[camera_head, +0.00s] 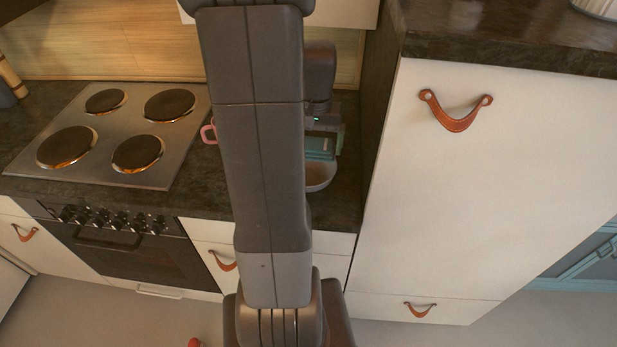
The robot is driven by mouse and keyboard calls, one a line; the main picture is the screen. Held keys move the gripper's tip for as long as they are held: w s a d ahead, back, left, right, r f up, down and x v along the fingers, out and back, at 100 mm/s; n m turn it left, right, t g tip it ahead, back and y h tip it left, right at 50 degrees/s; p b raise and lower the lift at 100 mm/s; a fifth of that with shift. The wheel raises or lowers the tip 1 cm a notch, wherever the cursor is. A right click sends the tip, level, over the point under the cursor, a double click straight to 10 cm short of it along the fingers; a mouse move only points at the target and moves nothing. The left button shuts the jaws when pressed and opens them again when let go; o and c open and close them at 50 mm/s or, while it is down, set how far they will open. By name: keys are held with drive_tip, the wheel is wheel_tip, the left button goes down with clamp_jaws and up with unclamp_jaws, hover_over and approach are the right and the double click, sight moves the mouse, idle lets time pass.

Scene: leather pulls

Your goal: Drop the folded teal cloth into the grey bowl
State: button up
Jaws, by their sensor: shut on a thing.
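My gripper (328,128) is over the dark countertop right of the stove, partly hidden behind my own arm. It is shut on the folded teal cloth (321,146), whose right part shows below the gripper. The grey bowl (320,180) stands on the counter, and only its right part shows beside my arm. In the picture the cloth is just above the bowl's visible rim and overlaps its far side. I cannot tell the height between cloth and bowl.
A stove (115,130) with round hotplates lies to the left. A pink looped thing (207,133) shows at my arm's left edge, mostly hidden. A tall white cabinet (470,190) with leather pulls bounds the counter on the right.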

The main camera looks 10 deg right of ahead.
drive_tip(key=o, duration=0.7)
drive_tip(key=shift+r, duration=0.15)
wheel_tip(320, 180, up, 14)
drive_tip(key=shift+f+b, duration=0.2)
drive_tip(key=shift+b, duration=0.15)
wheel_tip(320, 180, down, 14)
drive_tip(key=shift+f+p, duration=0.1)
drive_tip(key=shift+p, duration=0.35)
wheel_tip(320, 180, up, 2)
drive_tip(key=shift+w+p, duration=0.1)
drive_tip(key=shift+p, duration=0.6)
drive_tip(key=shift+r+p, duration=0.6)
drive_tip(key=shift+r, duration=0.3)
